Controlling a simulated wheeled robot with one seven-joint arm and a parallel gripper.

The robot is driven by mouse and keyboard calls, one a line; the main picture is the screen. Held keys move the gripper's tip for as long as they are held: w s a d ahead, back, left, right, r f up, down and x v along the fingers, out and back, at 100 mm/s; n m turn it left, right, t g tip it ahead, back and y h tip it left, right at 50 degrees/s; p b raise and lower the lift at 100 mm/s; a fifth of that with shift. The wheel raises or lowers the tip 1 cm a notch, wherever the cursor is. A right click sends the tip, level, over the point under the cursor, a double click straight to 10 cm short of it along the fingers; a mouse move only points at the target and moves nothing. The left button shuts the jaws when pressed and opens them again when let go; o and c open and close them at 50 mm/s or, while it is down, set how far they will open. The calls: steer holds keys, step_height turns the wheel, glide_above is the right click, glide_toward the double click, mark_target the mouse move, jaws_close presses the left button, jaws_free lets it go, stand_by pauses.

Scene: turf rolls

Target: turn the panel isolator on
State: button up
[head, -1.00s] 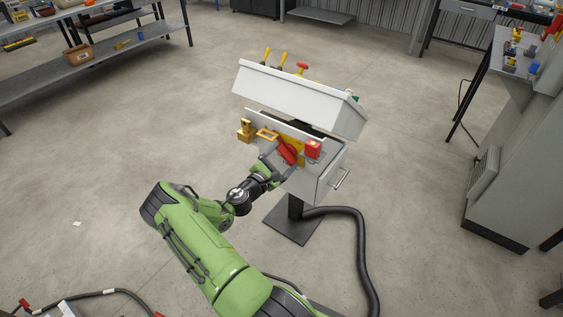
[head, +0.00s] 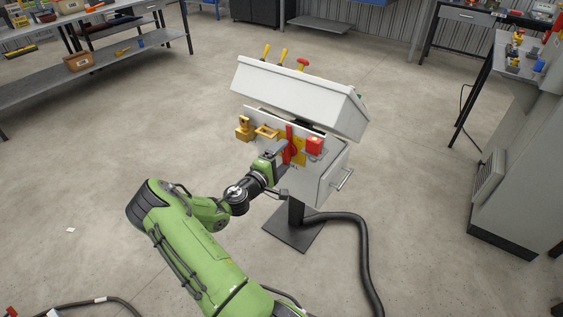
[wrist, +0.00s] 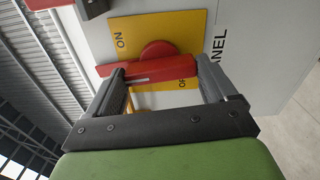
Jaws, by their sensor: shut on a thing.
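The panel isolator is a red rotary handle (head: 289,146) on a yellow plate on the front of a pale grey box (head: 318,186). In the head view the handle stands about upright. In the wrist view the red handle (wrist: 150,70) lies across between my fingertips, with its round red hub behind it. The yellow plate (wrist: 185,25) shows "ON" at the left and a partly hidden "OFF" at the lower right. My gripper (wrist: 160,68) is shut on the handle; in the head view my gripper (head: 281,152) partly hides it.
A red block (head: 314,145) sits right of the handle. A yellow padlock (head: 243,128) and yellow hasp (head: 266,132) are to its left. A sloped white hood (head: 295,95) overhangs the front. A black hose (head: 362,250) runs over the floor from the stand.

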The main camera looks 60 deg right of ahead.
steer(key=shift+f+m+b, duration=0.15)
steer(key=shift+m+b, duration=0.15)
steer(key=shift+m, duration=0.2)
steer(key=o, duration=0.8)
steer(key=shift+o, duration=0.2)
steer(key=shift+w+a, duration=0.1)
steer(key=shift+a, duration=0.05)
steer(key=w+a+p, duration=0.2)
steer(key=a, duration=1.3)
steer(key=shift+w+a, duration=0.15)
steer(key=shift+a, duration=0.05)
